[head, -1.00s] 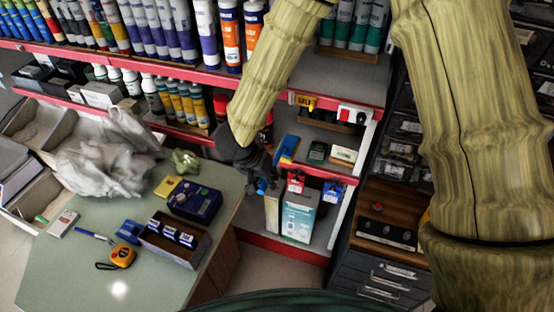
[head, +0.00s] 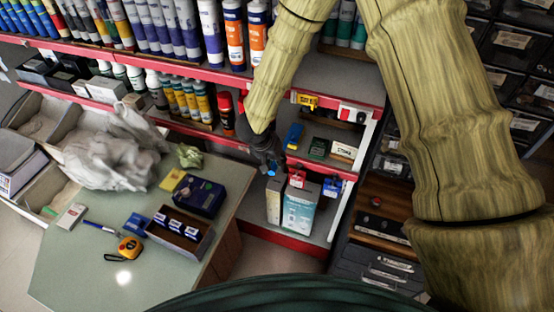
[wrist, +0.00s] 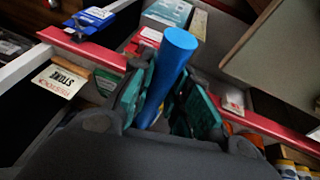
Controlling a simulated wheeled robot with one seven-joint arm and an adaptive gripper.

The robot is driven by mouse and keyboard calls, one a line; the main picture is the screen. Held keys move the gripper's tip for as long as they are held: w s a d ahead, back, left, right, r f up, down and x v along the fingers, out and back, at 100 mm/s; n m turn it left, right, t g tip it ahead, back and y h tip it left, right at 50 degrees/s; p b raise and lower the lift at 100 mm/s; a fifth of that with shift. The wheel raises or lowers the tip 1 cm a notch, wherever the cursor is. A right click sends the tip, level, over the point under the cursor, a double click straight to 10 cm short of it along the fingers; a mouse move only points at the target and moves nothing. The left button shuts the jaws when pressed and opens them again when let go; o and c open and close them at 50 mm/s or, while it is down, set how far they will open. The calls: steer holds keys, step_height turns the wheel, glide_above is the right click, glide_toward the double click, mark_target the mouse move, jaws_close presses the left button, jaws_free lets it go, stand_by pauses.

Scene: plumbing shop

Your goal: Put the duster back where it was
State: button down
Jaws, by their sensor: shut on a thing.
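My gripper (head: 268,162) is shut on a blue cylindrical handle, seemingly of the duster (wrist: 175,55). In the wrist view the handle stands between the teal finger pads of my gripper (wrist: 165,95); its lower part is hidden by the fingers. In the head view only a small blue bit of the duster (head: 271,173) shows below the dark gripper. My gripper is in front of the red-edged shelf unit, close to its left side and above the boxes on the bottom level. Whether the duster touches anything is unclear.
Red shelf edge (head: 318,168) carries hanging price tags. A white-blue box (head: 299,212) stands on the bottom shelf. A blue item (head: 293,136) lies on the shelf above. The counter (head: 80,262) at left holds a tape measure (head: 130,248) and a crumpled grey bag (head: 112,155).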

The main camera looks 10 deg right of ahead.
steer(key=shift+s, duration=0.1)
steer(key=c, duration=1.4)
jaws_free()
steer(key=shift+f, duration=0.1)
steer(key=shift+o, duration=0.2)
steer(key=b+v, duration=0.1)
steer(key=v, duration=1.1)
steer(key=shift+b, duration=0.35)
